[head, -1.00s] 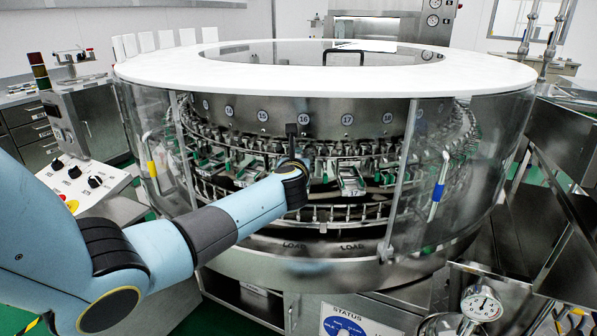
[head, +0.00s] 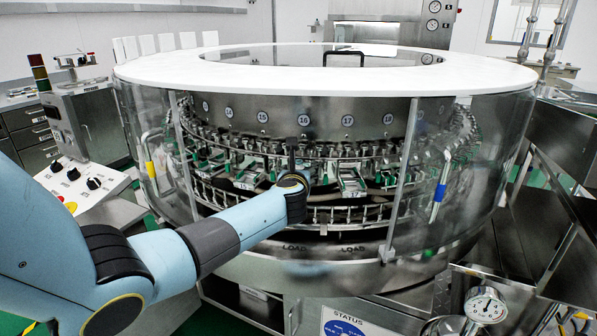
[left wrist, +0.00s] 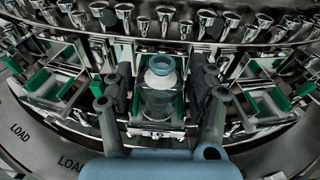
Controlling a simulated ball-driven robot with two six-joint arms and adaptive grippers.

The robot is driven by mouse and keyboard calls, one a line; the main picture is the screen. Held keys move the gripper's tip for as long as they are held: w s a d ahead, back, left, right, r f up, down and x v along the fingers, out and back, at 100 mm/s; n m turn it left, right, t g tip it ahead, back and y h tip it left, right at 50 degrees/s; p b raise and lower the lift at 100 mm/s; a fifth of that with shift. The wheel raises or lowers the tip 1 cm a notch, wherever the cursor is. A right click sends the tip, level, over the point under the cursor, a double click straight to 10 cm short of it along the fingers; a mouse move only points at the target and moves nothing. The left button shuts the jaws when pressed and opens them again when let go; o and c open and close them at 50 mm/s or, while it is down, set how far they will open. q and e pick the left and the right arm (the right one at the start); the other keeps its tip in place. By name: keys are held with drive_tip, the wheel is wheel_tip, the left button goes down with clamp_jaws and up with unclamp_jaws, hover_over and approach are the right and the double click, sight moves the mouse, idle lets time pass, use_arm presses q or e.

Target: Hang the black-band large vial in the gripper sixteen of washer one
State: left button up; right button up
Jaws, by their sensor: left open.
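My left gripper (head: 291,148) is at the front opening of the washer, below the round number plate 16 (head: 304,120). In the left wrist view my left gripper (left wrist: 160,82) is open, with one dark finger on each side of a clear glass vial (left wrist: 160,102). The vial has a pale teal ring at the end facing the camera. It sits within a metal washer holder with green pads, between the fingers and apparently clear of them. I cannot make out a black band. In the head view my wrist hides the vial and this holder. My right gripper is out of view.
Neighbouring holders with green pads flank it, one on the left (left wrist: 48,85) and one on the right (left wrist: 268,100). A row of metal nozzles (left wrist: 175,22) runs behind. Clear guard panels (head: 400,180) stand around the opening. A control panel (head: 85,185) is at the left.

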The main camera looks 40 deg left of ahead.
use_arm(q)
drive_tip(key=shift+r, duration=0.25)
drive_tip(key=p+v, duration=0.2)
drive_tip(key=v, duration=1)
drive_tip(key=s+d+f+m+h, duration=0.25)
drive_tip(key=s+f+m, duration=0.25)
drive_tip(key=f+m, duration=0.4)
drive_tip(key=s+d+f+m+g+h, duration=0.15)
drive_tip(key=s+d+f+m, duration=0.3)
drive_tip(key=f+m, duration=0.5)
drive_tip(key=s+d+f+m+h, duration=0.25)
drive_tip(key=s+f+m, duration=0.25)
drive_tip(key=f+m, duration=0.45)
drive_tip(key=s+d+f+m+g, duration=0.1)
drive_tip(key=s+f+m+g, duration=0.2)
drive_tip(key=s, duration=0.7)
drive_tip(key=s+d+f+m+g+h, duration=0.1)
drive_tip(key=s+f+m+g, duration=0.2)
drive_tip(key=s+f+m, duration=0.4)
drive_tip(key=s+d+f+m+g+h, duration=0.1)
drive_tip(key=s+f+m+g, duration=0.2)
drive_tip(key=s, duration=1.2)
wheel_tip(320, 180, down, 3)
drive_tip(key=m, duration=0.3)
drive_tip(key=shift+s+g, duration=0.2)
drive_tip(key=shift+g, duration=0.15)
